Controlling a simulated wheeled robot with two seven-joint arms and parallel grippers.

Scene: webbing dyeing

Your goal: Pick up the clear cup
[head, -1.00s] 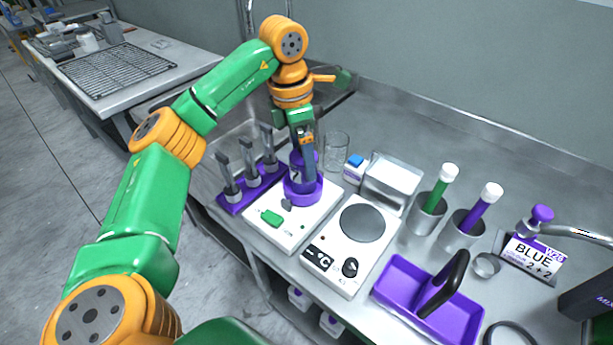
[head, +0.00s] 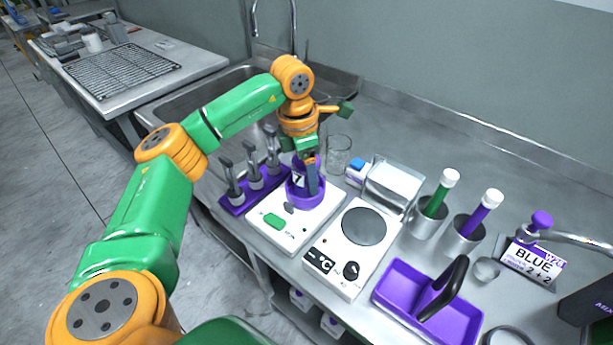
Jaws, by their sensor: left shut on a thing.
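A clear glass cup (head: 338,158) stands on the steel counter, behind the white device with the green button (head: 273,221). My left gripper (head: 311,178) points down just left of and in front of it, apart from it. The gripper is shut on a purple cup marked 7 (head: 297,179), which is in a purple ring (head: 304,199) on the white device. The fingers hide part of the purple cup, and I cannot tell whether it is lifted off the device. My right gripper is out of view.
A purple rack with several grey-handled tools (head: 236,203) is left of the device. A hot plate (head: 364,226) and purple tray (head: 400,278) are right. A sink lies behind.

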